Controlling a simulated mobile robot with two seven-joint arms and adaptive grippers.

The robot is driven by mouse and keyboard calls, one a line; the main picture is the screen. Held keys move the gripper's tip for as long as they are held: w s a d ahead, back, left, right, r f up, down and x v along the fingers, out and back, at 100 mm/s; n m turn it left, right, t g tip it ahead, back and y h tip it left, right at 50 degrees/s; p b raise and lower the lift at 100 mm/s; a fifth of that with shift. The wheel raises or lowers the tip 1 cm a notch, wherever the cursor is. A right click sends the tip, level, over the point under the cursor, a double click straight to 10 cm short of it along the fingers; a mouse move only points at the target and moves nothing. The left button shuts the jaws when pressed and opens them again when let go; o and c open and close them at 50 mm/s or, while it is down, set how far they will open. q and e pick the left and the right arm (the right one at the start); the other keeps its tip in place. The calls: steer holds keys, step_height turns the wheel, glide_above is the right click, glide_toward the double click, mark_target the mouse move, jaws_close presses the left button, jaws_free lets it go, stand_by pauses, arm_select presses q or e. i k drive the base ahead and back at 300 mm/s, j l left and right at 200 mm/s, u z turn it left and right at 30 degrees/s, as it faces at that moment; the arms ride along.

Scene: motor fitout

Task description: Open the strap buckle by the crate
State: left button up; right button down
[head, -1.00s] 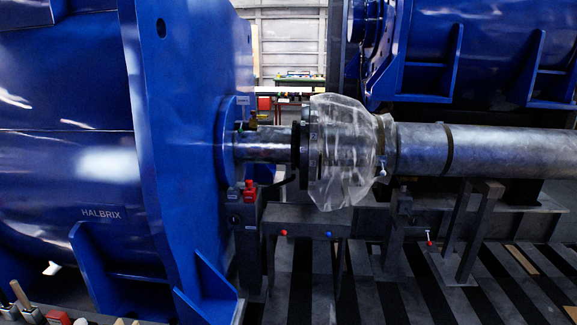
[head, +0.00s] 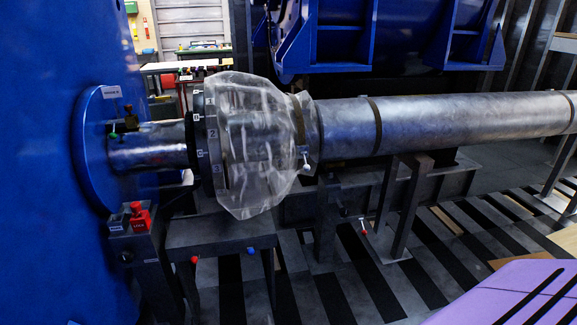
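Neither of my grippers is in view. No crate can be made out for certain; a purple slotted panel (head: 515,295) cuts into the bottom right corner, and I cannot tell what it belongs to. A dark strap (head: 376,125) goes around the long grey shaft (head: 450,122), and another band (head: 571,112) circles it at the right edge. No buckle can be made out on either. A band (head: 298,120) at the narrow end of the clear plastic cover (head: 255,140) has a small white-tipped lever (head: 305,160) hanging below it.
A blue machine housing (head: 45,200) fills the left. A red block (head: 139,218) sits on a dark stand beside it. Steel supports (head: 402,210) stand under the shaft. The striped floor (head: 400,285) is open in front. A bench (head: 203,52) stands at the back.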

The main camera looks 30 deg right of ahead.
mark_target(305, 167)
steer(key=i+l+u, duration=0.1)
steer(key=i+l, duration=0.3)
steer(key=l, duration=0.25)
steer(key=i+l+u, duration=0.15)
steer(key=l, duration=0.2)
steer(key=i+l, duration=0.1)
steer(key=l, duration=0.5)
steer(key=i+l+u, duration=0.15)
steer(key=l, duration=0.5)
